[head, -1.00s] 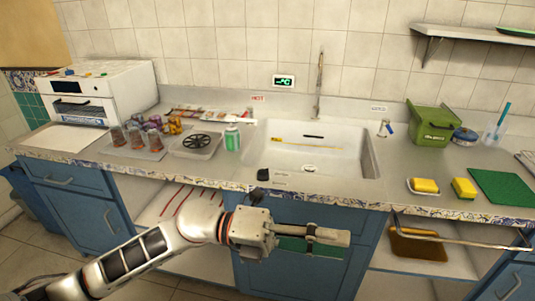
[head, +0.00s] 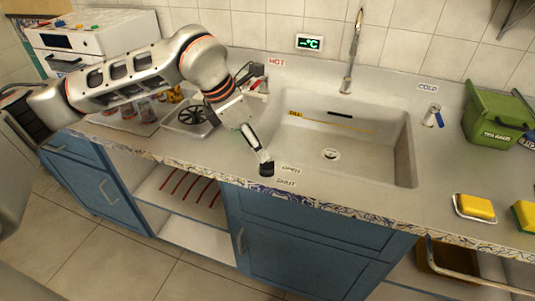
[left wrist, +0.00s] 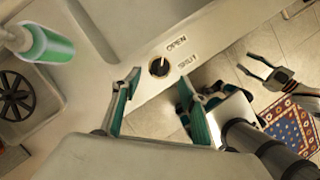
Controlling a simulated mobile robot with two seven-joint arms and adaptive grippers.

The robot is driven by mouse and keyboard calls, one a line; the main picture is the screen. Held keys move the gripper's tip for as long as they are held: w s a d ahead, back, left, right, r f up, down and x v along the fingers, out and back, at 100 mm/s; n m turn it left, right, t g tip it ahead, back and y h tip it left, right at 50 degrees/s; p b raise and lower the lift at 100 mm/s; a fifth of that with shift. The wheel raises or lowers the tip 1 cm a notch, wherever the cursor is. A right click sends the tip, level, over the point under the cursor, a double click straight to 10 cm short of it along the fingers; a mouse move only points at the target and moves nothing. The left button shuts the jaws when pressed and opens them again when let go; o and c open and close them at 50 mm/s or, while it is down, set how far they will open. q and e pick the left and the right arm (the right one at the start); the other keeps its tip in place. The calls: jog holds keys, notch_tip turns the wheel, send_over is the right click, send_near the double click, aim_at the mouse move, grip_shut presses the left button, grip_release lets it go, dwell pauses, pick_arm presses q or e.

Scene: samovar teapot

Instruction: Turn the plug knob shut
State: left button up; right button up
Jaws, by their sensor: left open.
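The plug knob (head: 267,169) is a small black round knob on the counter's front rim, left of the sink's front corner. In the left wrist view the knob (left wrist: 159,68) has a pale mark that seems to point toward the OPEN label (left wrist: 176,43); the SHUT label (left wrist: 187,60) is beside it. My left gripper (head: 258,146) reaches down over the sink's left edge, its tips close to the knob. In the left wrist view its green-padded fingers (left wrist: 160,85) are apart, with the knob beyond the gap between them. My right gripper (left wrist: 268,70) appears over the floor, fingers apart.
The sink basin (head: 395,150) lies right of the knob, with a tall faucet (head: 352,50) behind. The black wheel-like part (head: 192,116) lies on a tray. A yellow sponge (head: 476,206) sits at right.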

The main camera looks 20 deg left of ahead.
aim_at(267, 162)
pick_arm(q)
jog(key=x, duration=0.6)
jog(key=shift+d+f, duration=0.15)
jog(key=shift+f, duration=0.1)
jog(key=c, duration=1.1)
